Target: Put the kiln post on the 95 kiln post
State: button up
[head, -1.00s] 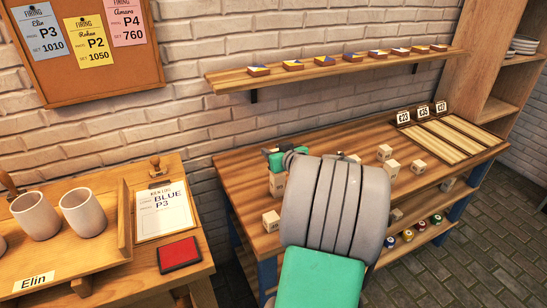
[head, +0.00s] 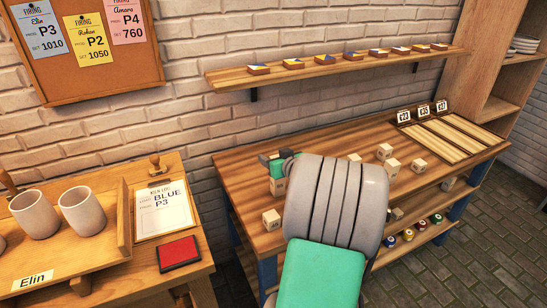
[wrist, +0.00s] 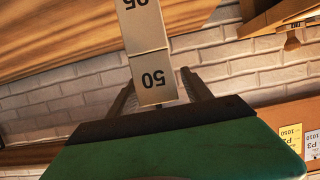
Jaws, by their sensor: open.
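In the wrist view, which is upside down, a pale block-shaped kiln post marked 50 (wrist: 155,80) stands between the fingers of my gripper (wrist: 158,78). It rests end to end on the kiln post marked 95 (wrist: 142,27), with its faces nearly lined up. The fingers are open, with a visible gap beside the 50 post. In the head view my gripper (head: 279,160) is at the left part of the work table, over the stacked posts (head: 277,187). My arm hides part of the area right of the stack.
The wooden work table (head: 235,165) holds another numbered block (head: 271,220) near its left front and several loose blocks (head: 392,167) right of my arm. A slatted rack (head: 445,140) lies at the right end. A wall shelf (head: 340,69) with painted tiles runs above.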

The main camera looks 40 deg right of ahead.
jog(key=v, duration=1.2)
jog(key=shift+r, duration=0.15)
jog(key=shift+s, duration=0.1)
